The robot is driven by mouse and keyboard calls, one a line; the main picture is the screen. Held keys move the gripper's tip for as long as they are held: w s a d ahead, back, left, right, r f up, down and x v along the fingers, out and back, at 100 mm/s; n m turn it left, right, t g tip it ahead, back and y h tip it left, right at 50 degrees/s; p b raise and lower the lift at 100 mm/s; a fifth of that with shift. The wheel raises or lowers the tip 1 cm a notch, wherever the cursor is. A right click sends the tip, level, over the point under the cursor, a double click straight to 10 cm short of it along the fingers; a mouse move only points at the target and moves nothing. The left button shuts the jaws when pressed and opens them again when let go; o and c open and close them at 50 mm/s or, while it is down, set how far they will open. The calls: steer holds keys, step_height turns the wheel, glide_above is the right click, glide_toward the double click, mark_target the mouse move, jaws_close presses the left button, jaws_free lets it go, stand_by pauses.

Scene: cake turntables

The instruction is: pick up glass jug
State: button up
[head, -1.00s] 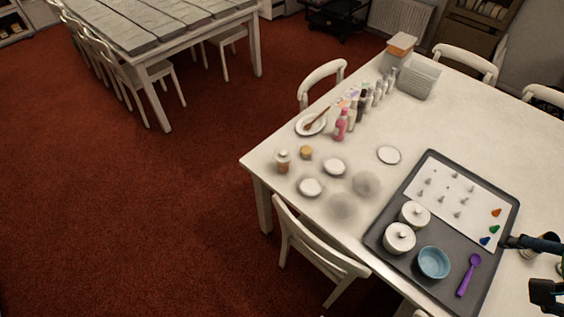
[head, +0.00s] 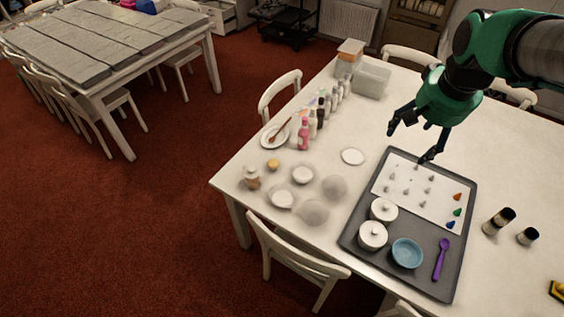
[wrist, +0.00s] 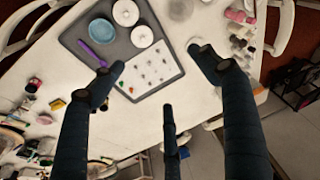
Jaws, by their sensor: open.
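I cannot make out a clear glass jug in either view. Two blurred, see-through round shapes stand on the white table (head: 400,95) in the head view, a farther one (head: 334,187) and a nearer one (head: 312,212). I cannot tell whether either is the jug. My gripper (head: 411,143) is open and empty above the table, over the far end of the grey tray (head: 412,229), right of and farther back than these shapes. In the wrist view my gripper (wrist: 160,76) shows its dark fingers spread wide with nothing between them.
The tray holds two lidded white pots (head: 373,236), a blue bowl (head: 407,253), a purple spoon (head: 441,259) and a white sheet with small pieces (head: 405,190). Bottles (head: 304,133) line the table's left side. Two dark-topped jars (head: 498,221) stand right of the tray.

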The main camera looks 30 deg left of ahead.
steer(key=w+a+f+n+g+p, duration=0.1)
steer(key=w+a+f, duration=0.2)
steer(key=a, duration=0.5)
steer(key=w+a+f+p, duration=0.1)
steer(key=w+a+f, duration=0.15)
steer(key=a, duration=0.45)
steer(key=n+g+h+p, duration=0.1)
steer(key=n+g+p, duration=0.1)
steer(key=p, duration=0.1)
glide_above(252, 167)
steer(key=f, duration=2.8)
steer(key=shift+w+d+f, duration=0.1)
steer(key=shift+d+f, duration=0.1)
steer(key=shift+f, duration=0.1)
steer(key=shift+a+f, duration=0.25)
steer(key=shift+f, duration=0.1)
steer(key=shift+f, duration=4.3)
steer(key=shift+s, duration=0.2)
